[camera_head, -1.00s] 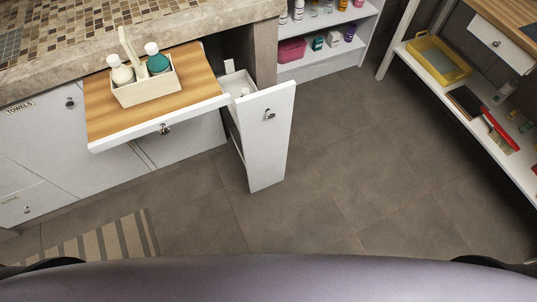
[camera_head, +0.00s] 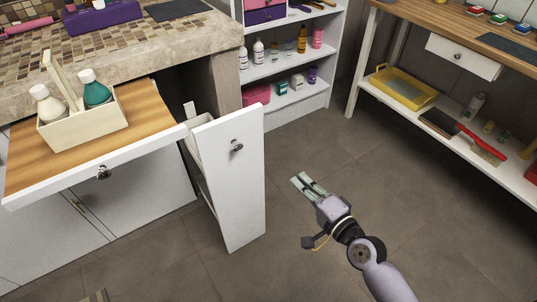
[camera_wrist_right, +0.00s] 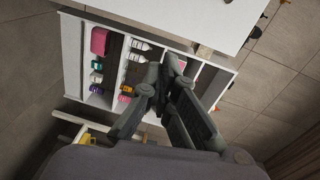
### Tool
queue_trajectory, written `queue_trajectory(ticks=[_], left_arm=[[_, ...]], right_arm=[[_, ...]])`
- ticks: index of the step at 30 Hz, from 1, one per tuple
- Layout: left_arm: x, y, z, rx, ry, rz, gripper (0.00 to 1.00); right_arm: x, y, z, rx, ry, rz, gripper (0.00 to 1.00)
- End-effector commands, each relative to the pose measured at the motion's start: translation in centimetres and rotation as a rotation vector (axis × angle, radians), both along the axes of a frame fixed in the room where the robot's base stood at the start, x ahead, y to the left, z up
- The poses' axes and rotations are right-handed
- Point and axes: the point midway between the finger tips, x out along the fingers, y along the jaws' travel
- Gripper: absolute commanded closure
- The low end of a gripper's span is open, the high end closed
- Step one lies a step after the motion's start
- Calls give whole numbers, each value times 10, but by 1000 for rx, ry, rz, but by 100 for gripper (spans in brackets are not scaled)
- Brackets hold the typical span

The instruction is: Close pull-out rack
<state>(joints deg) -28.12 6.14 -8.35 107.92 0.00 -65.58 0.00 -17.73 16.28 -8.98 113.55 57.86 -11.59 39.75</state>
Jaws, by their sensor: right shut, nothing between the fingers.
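The pull-out rack (camera_head: 236,180) stands out from under the counter in the head view, with a tall white front panel and a round dark knob. Part of its inside shows behind the panel. My right gripper (camera_head: 301,181) is to the right of the panel, apart from it, above the floor. It is shut and empty. In the right wrist view the fingers (camera_wrist_right: 168,62) come together in front of the shelf unit, and a white panel lies at the top right. My left gripper is in neither current view.
A pulled-out wooden board (camera_head: 150,125) carries a cream caddy (camera_head: 85,128) with two bottles, left of the rack. A white shelf unit (camera_head: 290,68) stands behind. A workbench (camera_head: 470,140) with a yellow tray (camera_head: 405,88) is at right. The floor (camera_head: 330,150) between is clear.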

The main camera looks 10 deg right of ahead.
Motion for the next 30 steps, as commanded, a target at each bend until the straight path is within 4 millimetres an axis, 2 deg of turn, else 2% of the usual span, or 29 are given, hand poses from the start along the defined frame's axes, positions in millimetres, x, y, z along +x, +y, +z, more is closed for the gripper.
queue_trajectory(ticks=[3,6,11,17,24,30], left_arm=[[3,0,8,-1,-10,1,56],[3,0,12,0,-9,2,56],[2,0,8,0,-6,1,56],[2,0,2,0,-4,1,56],[4,-1,8,-1,-11,1,56],[5,-1,16,-3,-15,1,56]], right_arm=[[-3,7,27,90,-41,19,100],[-1,9,37,116,-52,24,100],[16,17,40,119,-53,24,100],[54,34,39,119,-54,23,100],[98,54,37,114,-52,24,100],[118,63,36,113,-50,24,100]])
